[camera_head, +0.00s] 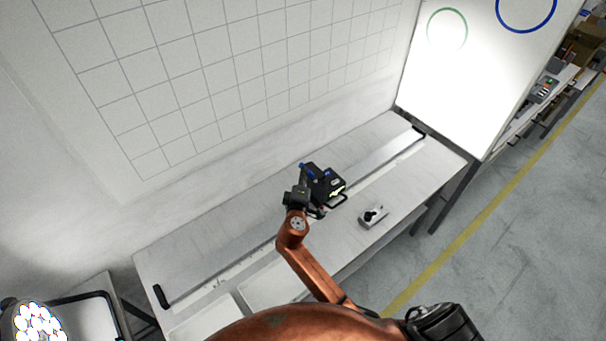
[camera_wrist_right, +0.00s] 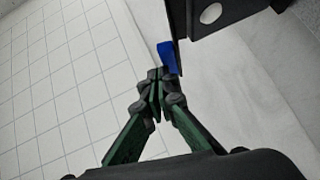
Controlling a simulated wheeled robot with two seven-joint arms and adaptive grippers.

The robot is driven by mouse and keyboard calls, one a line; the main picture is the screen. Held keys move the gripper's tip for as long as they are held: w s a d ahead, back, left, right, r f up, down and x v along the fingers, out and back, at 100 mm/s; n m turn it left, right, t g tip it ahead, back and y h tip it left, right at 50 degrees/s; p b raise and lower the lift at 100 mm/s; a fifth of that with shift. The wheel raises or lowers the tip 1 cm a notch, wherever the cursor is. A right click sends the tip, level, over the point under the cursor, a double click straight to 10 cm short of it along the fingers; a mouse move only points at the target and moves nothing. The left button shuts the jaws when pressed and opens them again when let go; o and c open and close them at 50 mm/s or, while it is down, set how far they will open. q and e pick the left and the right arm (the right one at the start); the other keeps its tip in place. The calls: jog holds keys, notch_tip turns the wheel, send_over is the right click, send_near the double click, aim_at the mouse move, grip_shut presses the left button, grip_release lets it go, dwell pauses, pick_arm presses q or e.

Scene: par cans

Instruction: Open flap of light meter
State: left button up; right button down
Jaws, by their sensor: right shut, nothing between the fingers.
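The light meter (camera_head: 327,185) looks like a dark box with blue parts and a small lit panel, standing on the white bench. In the right wrist view it is a dark body (camera_wrist_right: 225,14) at the top, with a round white spot and a blue tab (camera_wrist_right: 168,57). My right gripper (camera_head: 303,180) is at the left side of the box in the head view. In the wrist view its fingertips (camera_wrist_right: 155,88) are closed together with nothing between them, right beside the blue tab. I cannot tell if they touch it. My left gripper is not in view.
The bench (camera_head: 400,150) has a long rail along it and white trays (camera_head: 205,318) at its near left. A small grey box with a black knob (camera_head: 373,215) stands to the right of the meter. A gridded wall rises behind. A round multi-lamp light (camera_head: 38,322) is at lower left.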

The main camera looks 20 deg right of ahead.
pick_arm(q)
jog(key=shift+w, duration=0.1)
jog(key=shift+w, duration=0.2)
pick_arm(e)
jog(key=v, duration=1.2)
jog(key=shift+s+d+f, duration=0.1)
jog(key=shift+d, duration=0.1)
